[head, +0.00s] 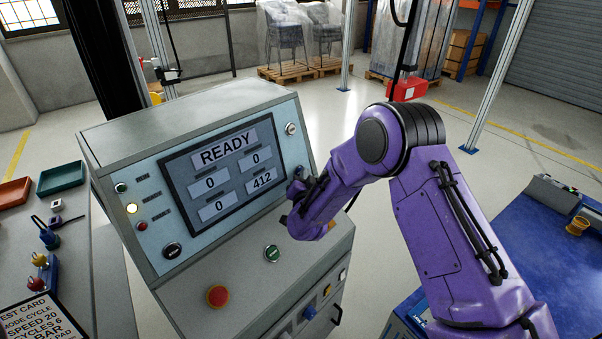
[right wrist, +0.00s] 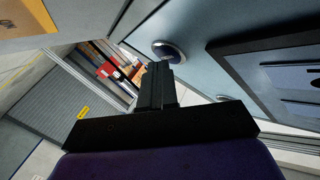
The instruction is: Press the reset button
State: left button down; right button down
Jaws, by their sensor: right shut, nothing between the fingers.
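The grey machine console (head: 110,140) has a screen (head: 168,165) reading READY, 0, 0, 0 and 412. Around the screen are a black button (head: 172,250), a green button (head: 272,254), a red mushroom button (head: 218,296) and a silver round knob (head: 291,128). I cannot read which is the reset button. My right gripper (head: 297,188) is shut and empty at the panel's right edge, beside the screen. In the right wrist view its fingertips (right wrist: 160,68) point just below a dark blue round button (right wrist: 168,50) with a silver rim. I cannot tell whether they touch. My left gripper is out of view.
A side bench with a red tray (head: 14,192) and a green tray (head: 60,178) stands at the left. A blue-topped table (head: 520,250) is at the right. Wrapped chairs on pallets (head: 290,72) stand at the back. The floor behind the console is open.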

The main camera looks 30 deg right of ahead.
jog(key=shift+s+d+r+p, duration=0.2)
jog(key=shift+s+p, duration=0.2)
jog(key=shift+s, duration=0.35)
jog(key=s, duration=0.1)
jog(key=s+d+p, duration=0.1)
jog(key=s, duration=0.1)
jog(key=s+r+p, duration=0.1)
jog(key=shift+s+d+r, duration=0.1)
jog(key=shift+s+d, duration=0.1)
jog(key=shift+s, duration=0.15)
dwell(0.7)
